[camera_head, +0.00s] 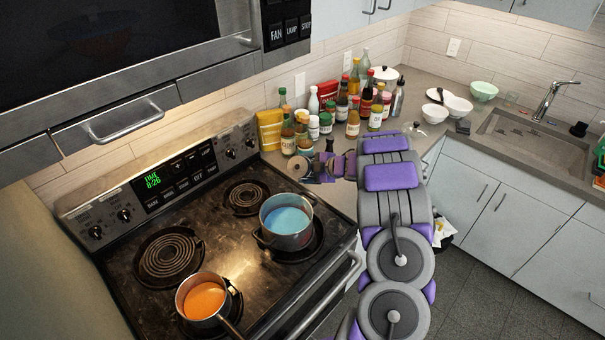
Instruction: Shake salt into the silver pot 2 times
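A silver pot (287,239) with blue liquid stands on the front right burner of the stove. A second, smaller pot (212,320) with orange liquid stands on the front left burner. The fingers are too small and dark to read. I cannot pick out the salt shaker for sure among the small jars (313,126).
Several bottles (353,120) crowd the back counter, with a yellow box (269,131) at their left. The microwave (120,50) hangs above the stove. The rear burners (169,257) are empty.

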